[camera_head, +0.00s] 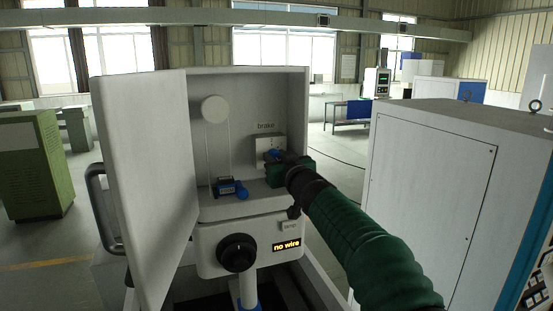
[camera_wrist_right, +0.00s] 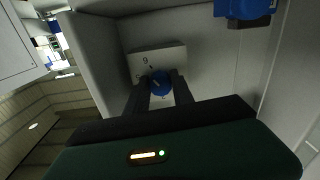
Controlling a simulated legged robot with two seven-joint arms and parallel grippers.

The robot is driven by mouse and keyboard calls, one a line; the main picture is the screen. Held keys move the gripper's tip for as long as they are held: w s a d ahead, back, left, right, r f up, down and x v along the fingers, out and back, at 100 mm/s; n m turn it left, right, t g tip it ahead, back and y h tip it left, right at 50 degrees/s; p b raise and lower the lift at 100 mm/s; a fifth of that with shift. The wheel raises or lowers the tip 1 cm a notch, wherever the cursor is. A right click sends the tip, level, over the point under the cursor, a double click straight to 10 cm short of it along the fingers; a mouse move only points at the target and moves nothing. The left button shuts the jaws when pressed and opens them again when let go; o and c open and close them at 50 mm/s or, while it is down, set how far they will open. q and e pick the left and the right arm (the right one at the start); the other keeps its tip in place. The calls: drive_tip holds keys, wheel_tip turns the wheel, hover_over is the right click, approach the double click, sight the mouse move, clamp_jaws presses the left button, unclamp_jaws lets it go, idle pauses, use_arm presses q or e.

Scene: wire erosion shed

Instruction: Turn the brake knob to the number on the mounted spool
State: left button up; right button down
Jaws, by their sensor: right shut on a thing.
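My right gripper (camera_head: 279,156) is at the knob. In the wrist view, the two dark fingers of my right gripper (camera_wrist_right: 160,90) close on either side of the blue knob (camera_wrist_right: 161,79). A pale mark on the knob points up and left. A dial mark that looks like a 9 shows near it; other marks are partly hidden. A white disc (camera_head: 214,109) hangs on the back wall; I cannot read any spool number. My left gripper is out of view.
The cabinet door (camera_head: 148,180) stands open at left. A blue and dark part (camera_head: 228,187) sits on the ledge below the disc. Below are a black knob (camera_head: 236,252) and a display reading "no wire" (camera_head: 287,245). A large grey cabinet (camera_head: 430,200) stands at right.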

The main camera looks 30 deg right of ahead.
drive_tip(key=shift+f+n, duration=0.2)
drive_tip(key=shift+n, duration=0.2)
drive_tip(key=n, duration=0.6)
drive_tip(key=shift+n, duration=0.4)
drive_tip(key=n, duration=0.3)
drive_tip(key=shift+n, duration=0.3)
drive_tip(key=n+b, duration=0.1)
drive_tip(key=n, duration=0.3)
drive_tip(key=shift+d+f+n, duration=0.1)
drive_tip(key=shift+n, duration=0.2)
drive_tip(key=n, duration=0.3)
drive_tip(key=shift+n, duration=0.3)
drive_tip(key=n+b, duration=0.1)
drive_tip(key=n, duration=0.2)
drive_tip(key=shift+n, duration=0.4)
drive_tip(key=n+b, duration=0.1)
drive_tip(key=n, duration=0.4)
drive_tip(key=shift+n, duration=0.4)
